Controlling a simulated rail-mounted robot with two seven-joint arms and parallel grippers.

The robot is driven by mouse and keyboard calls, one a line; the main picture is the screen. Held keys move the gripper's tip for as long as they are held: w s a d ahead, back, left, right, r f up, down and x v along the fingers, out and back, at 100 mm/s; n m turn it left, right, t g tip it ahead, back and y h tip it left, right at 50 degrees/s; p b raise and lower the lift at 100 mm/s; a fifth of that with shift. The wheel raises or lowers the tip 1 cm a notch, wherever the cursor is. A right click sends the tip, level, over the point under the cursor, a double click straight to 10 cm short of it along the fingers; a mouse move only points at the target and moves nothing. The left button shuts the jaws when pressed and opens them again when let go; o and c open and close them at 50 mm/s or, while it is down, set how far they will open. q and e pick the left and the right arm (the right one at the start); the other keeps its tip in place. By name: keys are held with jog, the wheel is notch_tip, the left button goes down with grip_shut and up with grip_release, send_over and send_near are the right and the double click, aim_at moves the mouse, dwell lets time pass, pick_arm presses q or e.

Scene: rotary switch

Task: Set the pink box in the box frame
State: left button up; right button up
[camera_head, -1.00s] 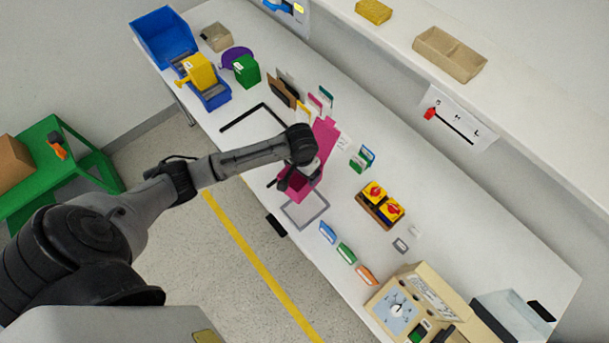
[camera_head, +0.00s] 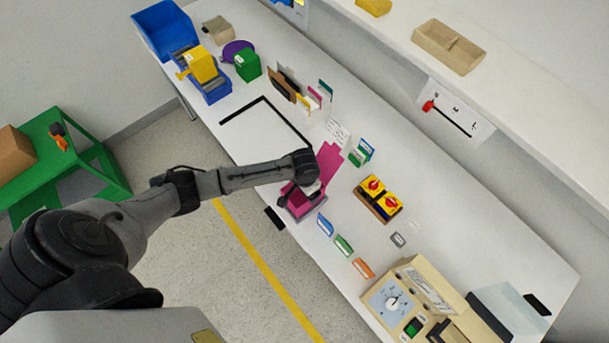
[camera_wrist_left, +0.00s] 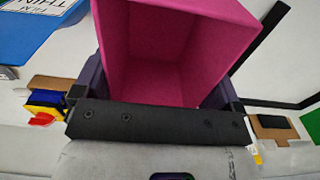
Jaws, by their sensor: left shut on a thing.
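The pink box (camera_head: 307,206) is in my left gripper (camera_head: 302,189), which is shut on it. It is open on top, with a long pink flap (camera_head: 329,162) reaching toward the back of the table. In the left wrist view the box (camera_wrist_left: 165,50) fills the upper middle, between the fingers of the gripper (camera_wrist_left: 158,118). I cannot tell whether the box touches the table or sits fully inside the frame. My right gripper does not show.
A black outline (camera_head: 265,122) lies left of the box. Blue, green and orange cards (camera_head: 344,246) stand close to its right. Yellow switches with red knobs (camera_head: 380,198) and a beige machine (camera_head: 405,300) are further right. Bins and coloured boxes stand at the far left end.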

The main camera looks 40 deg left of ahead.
pick_arm(q)
jog(key=shift+f, duration=0.7)
jog(key=shift+f, duration=0.15)
jog(key=o, duration=0.9)
notch_tip(320, 180, up, 12)
jog(key=shift+r+p, duration=0.15)
jog(key=shift+p, duration=0.35)
jog(key=s+d+f+m+t+h, duration=0.1)
jog(key=s+d+m+t+h, duration=0.1)
jog(key=s+d, duration=0.7)
jog(key=shift+n+t+y, duration=0.6)
jog(key=shift+t+y, duration=0.2)
jog(key=shift+y, duration=0.1)
jog(key=s+a+r, duration=0.1)
jog(key=s, duration=0.3)
jog(key=s+a+r, duration=0.1)
jog(key=s, duration=0.3)
jog(key=s+a+r, duration=0.1)
jog(key=s+r, duration=0.1)
jog(key=s, duration=0.2)
jog(key=shift+s+a, duration=0.2)
jog(key=shift+a, duration=0.15)
